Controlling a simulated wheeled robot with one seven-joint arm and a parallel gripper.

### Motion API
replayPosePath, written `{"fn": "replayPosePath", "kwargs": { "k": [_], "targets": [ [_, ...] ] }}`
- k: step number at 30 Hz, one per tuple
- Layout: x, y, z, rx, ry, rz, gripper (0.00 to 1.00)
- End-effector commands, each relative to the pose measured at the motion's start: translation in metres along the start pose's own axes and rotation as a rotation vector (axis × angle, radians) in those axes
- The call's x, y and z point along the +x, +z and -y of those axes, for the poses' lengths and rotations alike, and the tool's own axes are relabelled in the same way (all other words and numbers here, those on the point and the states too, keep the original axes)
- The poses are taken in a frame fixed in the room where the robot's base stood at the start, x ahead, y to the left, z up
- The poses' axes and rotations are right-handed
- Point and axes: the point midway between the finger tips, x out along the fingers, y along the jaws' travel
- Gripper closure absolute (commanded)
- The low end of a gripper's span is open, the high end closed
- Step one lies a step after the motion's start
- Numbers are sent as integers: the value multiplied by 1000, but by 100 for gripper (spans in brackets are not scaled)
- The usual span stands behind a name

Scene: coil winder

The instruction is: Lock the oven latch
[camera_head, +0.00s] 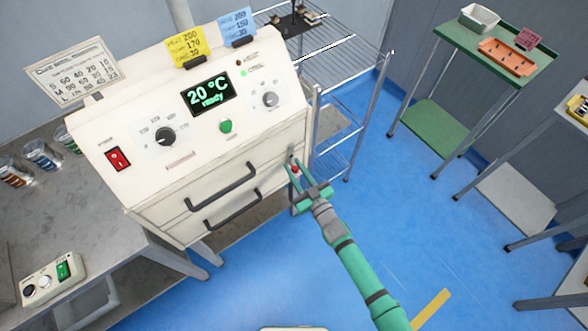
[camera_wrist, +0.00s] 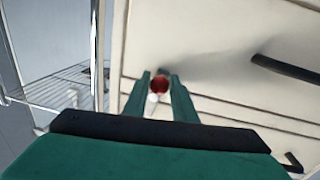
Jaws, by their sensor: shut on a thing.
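The white oven (camera_head: 185,90) stands on the left, its display reading 20 °C ready. Its front has two dark bar handles; the upper handle (camera_head: 222,187) also shows in the wrist view (camera_wrist: 287,69). The oven latch has a red knob (camera_head: 295,169) at the right edge of the oven front. My gripper (camera_head: 294,168) is at this knob, its green fingers on either side of it. In the wrist view the red knob (camera_wrist: 159,85) sits between the fingertips, with a small whitish part below it. My gripper is shut on the knob. The fingers partly hide the latch.
A wire shelf rack (camera_head: 345,60) stands close to the right of the oven and my gripper. A green table (camera_head: 480,50) with a white bin and an orange tray is at the back right. The blue floor between is clear.

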Motion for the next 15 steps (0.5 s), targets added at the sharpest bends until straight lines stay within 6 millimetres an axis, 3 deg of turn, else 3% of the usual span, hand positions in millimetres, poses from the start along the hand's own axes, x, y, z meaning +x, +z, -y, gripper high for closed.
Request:
{"fn": "replayPosePath", "kwargs": {
  "k": [6, 14, 15],
  "targets": [
    [-1, 0, -8, -114, 4, -12, 98],
    [-1, 0, -8, -116, 5, -12, 98],
    [-1, 0, -8, -115, 5, -12, 69]
  ]
}}
